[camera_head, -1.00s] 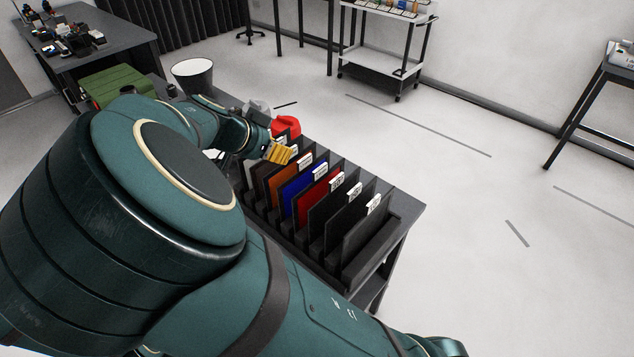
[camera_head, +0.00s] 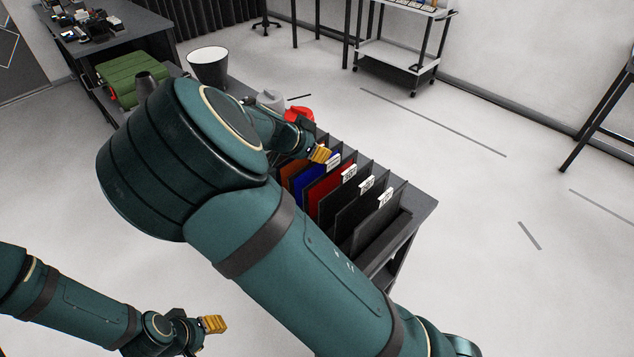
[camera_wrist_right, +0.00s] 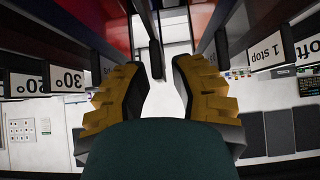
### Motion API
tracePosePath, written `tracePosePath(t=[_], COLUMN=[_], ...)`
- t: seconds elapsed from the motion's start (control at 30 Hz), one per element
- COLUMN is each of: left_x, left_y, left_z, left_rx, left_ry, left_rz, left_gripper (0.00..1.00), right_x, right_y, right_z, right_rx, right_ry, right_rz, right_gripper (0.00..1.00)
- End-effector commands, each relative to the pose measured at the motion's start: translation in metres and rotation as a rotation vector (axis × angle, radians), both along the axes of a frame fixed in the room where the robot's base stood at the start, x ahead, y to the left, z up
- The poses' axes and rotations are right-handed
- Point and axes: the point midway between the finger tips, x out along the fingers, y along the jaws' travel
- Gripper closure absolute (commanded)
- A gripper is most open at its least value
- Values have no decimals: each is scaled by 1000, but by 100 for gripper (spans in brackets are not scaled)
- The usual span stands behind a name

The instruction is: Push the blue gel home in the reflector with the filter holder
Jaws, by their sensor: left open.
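The blue gel panel (camera_head: 309,186) stands upright in a slot of a dark rack (camera_head: 401,232), between an orange panel (camera_head: 292,172) and a red panel (camera_head: 330,188). My right gripper (camera_head: 320,153) is over the rack near the top of the blue panel; contact cannot be told. In the right wrist view its yellow fingers (camera_wrist_right: 158,88) are spread with a gap between them, among upright panels and white labels. My left gripper (camera_head: 213,324) is open and away from the rack at lower left. I cannot identify the reflector with the filter holder for certain.
A white-lined bucket (camera_head: 208,66), a grey object (camera_head: 270,99) and a red object (camera_head: 299,115) stand behind the rack. A green case (camera_head: 133,76) is at the back left. A wheeled cart (camera_head: 398,55) stands farther off. The floor on the right is clear.

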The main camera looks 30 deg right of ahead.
Motion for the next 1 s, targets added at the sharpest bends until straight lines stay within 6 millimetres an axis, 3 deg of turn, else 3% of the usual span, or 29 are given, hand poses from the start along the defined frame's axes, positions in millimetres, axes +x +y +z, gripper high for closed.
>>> tracePosePath(t=[0.2,0.47,0.5,0.57,1.0], left_x=[0,0,0,0,0], left_y=[0,0,0,0,0], left_z=[-1,-1,-1,-1,-1], left_rx=[0,0,0,0,0], left_ry=[0,0,0,0,0], left_rz=[0,0,0,0,0], left_gripper=[53,53,53,53,53], right_x=[6,6,6,6,6], right_y=[-17,-18,-18,-18,-18], right_z=[-18,-20,-20,-20,-20], right_rx=[1,0,0,0,1], right_ry=[0,-1,-1,-1,0], right_rz=[0,1,1,1,-1], right_gripper=[77,77,80,100,100])
